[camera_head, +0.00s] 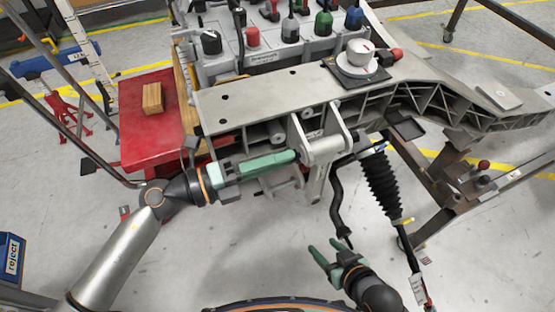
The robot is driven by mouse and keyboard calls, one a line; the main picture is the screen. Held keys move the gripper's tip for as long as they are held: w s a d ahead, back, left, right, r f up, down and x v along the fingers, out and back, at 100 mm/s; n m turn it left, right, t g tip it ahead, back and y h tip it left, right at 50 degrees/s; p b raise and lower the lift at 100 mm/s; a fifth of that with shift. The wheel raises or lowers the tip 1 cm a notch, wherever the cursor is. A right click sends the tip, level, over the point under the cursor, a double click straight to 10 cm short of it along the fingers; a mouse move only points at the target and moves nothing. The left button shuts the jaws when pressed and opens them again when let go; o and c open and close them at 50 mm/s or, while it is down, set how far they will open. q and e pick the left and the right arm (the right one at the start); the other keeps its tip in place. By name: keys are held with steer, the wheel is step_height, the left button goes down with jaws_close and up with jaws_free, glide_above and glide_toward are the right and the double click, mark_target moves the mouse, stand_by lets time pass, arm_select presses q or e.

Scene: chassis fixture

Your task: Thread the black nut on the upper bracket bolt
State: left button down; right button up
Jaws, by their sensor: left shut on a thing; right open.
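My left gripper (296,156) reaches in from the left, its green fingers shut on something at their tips. The tips are right beside the pale metal bracket (325,143) under the front of the grey chassis beam (265,101). I cannot tell whether they touch the bracket.
A black ribbed boot on a rod (381,182) and a bent black bar (337,200) hang right of the bracket. A red table (148,123) with a wooden block (153,98) stands left. Open floor lies below.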

arm_select(q)
steer(key=m+b, duration=0.1)
steer(key=m, duration=0.2)
steer(key=shift+f, duration=0.1)
steer(key=c, duration=0.7)
jaws_free()
arm_select(e)
steer(key=shift+f, duration=0.5)
arm_select(q)
steer(key=n+p, duration=0.2)
steer(key=a+n+p, duration=0.1)
steer(key=n+p, duration=0.1)
steer(key=p, duration=0.1)
steer(key=n+p, duration=0.2)
steer(key=shift+s+a+n, duration=0.35)
steer(key=shift+a+n, duration=0.05)
arm_select(e)
step_height(320, 180, up, 6)
steer(key=shift+s+d+r, duration=0.15)
steer(key=shift+d+r, duration=0.05)
steer(key=shift+d, duration=0.1)
